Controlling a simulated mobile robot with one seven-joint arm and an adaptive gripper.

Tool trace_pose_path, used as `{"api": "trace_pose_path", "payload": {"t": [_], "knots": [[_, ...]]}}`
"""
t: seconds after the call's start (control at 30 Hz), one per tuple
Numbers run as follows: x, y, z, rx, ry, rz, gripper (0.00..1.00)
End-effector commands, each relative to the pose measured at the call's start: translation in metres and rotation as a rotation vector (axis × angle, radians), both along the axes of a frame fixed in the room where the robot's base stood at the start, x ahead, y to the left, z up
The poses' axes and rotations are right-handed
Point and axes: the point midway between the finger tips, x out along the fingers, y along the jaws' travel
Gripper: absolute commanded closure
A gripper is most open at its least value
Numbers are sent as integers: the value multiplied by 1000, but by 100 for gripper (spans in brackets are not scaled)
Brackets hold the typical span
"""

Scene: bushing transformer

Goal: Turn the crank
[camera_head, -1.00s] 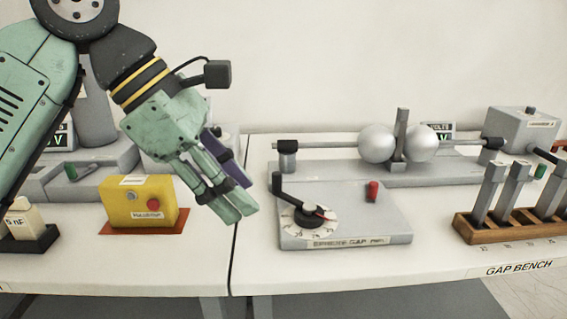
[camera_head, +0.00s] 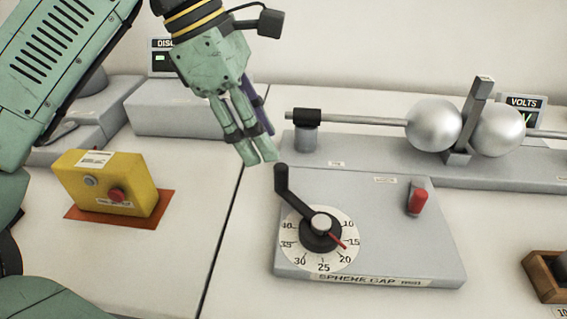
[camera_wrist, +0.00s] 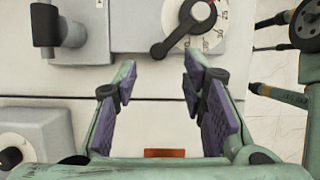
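The black crank (camera_head: 296,197) sits on a white numbered dial (camera_head: 325,258) on the grey sphere gap box. Its handle end points up and left from the hub, and a red pointer lies between 15 and 20. In the wrist view the crank (camera_wrist: 178,38) shows beyond the fingertips, its handle end near the top of the gap. My gripper (camera_head: 260,158) hangs just above and left of the handle end in the head view, seemingly apart from it. In the wrist view my gripper (camera_wrist: 162,78) has its purple-padded fingers spread, with nothing between them.
A red lever (camera_head: 417,200) stands on the same box, right of the dial. Behind are two metal spheres (camera_head: 434,126) on rods with a grey post between them. A yellow box (camera_head: 105,183) with a red button is at left. A wooden rack (camera_head: 545,277) is at right.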

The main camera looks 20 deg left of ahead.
Motion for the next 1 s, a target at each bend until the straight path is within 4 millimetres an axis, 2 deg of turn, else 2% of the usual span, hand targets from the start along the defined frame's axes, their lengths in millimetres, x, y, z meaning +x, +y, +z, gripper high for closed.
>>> {"api": "trace_pose_path", "payload": {"t": [0.2, 0.4, 0.53, 0.8, 1.0], "knots": [[4, -16, -39, -1, 2, -1, 62], [8, -25, -62, 0, 0, 0, 62], [8, -28, -69, -1, 0, 0, 62], [9, -28, -70, -1, 0, 0, 62], [9, -28, -70, -1, 0, 0, 75]]}}
